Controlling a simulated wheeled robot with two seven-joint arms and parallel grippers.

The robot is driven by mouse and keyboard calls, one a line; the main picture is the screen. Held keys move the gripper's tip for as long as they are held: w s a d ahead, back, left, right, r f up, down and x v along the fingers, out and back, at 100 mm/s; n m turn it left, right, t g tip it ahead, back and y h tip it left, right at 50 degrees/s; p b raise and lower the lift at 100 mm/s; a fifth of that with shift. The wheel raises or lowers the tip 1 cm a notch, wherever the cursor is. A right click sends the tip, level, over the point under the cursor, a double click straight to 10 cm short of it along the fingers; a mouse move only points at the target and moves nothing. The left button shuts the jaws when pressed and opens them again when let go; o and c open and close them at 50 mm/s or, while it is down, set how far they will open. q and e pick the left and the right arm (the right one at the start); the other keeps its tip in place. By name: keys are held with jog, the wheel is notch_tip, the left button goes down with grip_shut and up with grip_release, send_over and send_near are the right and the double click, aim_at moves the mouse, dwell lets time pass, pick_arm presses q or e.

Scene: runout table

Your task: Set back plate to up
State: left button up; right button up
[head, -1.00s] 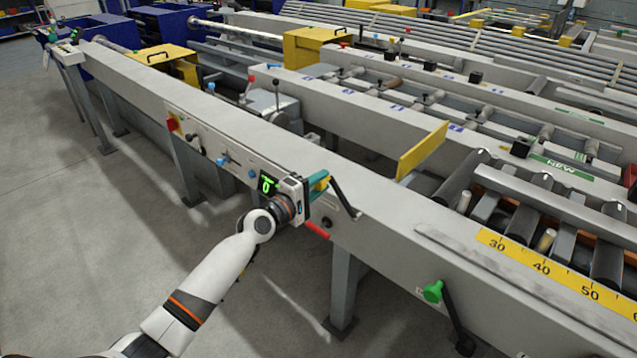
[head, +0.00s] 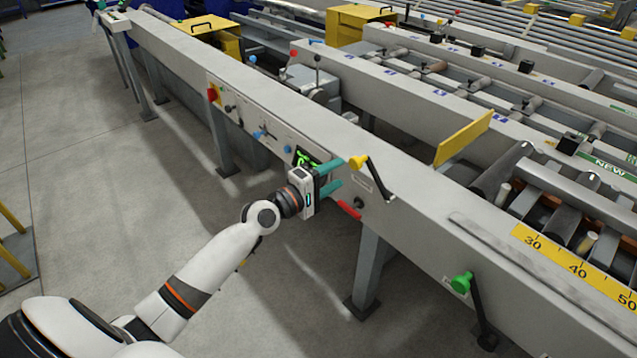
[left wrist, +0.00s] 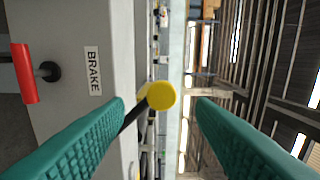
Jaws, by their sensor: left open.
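A black lever (head: 378,180) with a yellow knob (head: 358,162) is on the side of the grey beam, knob end up and leaning left. My left gripper (head: 341,174) is open just left of the knob, its teal fingers apart from it. In the left wrist view the yellow knob (left wrist: 156,95) appears between and beyond the open fingertips (left wrist: 160,108). A yellow upright plate (head: 463,137) stands on the machine behind the beam; I cannot tell whether it is the back plate. My right gripper is not in view.
A red handle (head: 348,210) is just below my left gripper; in the wrist view it is beside a BRAKE label (left wrist: 92,71). A green-knobbed lever (head: 462,283) is farther right on the beam (head: 420,215). Open floor (head: 90,190) lies left.

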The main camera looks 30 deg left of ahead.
pick_arm(q)
jog(key=v, duration=0.5)
dwell(0.4)
jog(key=s+a+f+m+g+y+p, duration=0.15)
jog(key=s+f, duration=0.25)
jog(key=f, duration=0.7)
jog(key=s+a+f+m+g+y+p, duration=0.1)
jog(key=s+f+m+g+y, duration=0.15)
jog(key=f, duration=0.85)
jog(key=s+a+f+m+g+y+p, duration=0.1)
jog(key=s+f+g, duration=0.3)
jog(key=f, duration=0.6)
jog(key=s+d+f+m+g+p, duration=0.1)
jog(key=s+f, duration=0.5)
jog(key=s, duration=0.6)
jog(key=s+d+f+m+g+p, duration=0.1)
jog(key=s+d+f+m+g, duration=0.3)
jog(key=s, duration=0.8)
jog(key=s+d+f+m+g+y+p, duration=0.1)
jog(key=s+d+f+m+g, duration=0.2)
jog(key=s, duration=0.9)
notch_tip(320, 180, down, 5)
jog(key=d+m, duration=0.1)
jog(key=m, duration=0.2)
jog(key=shift+s+d+f+m, duration=0.25)
jog(key=shift+s+m, duration=0.05)
jog(key=shift+m, duration=0.1)
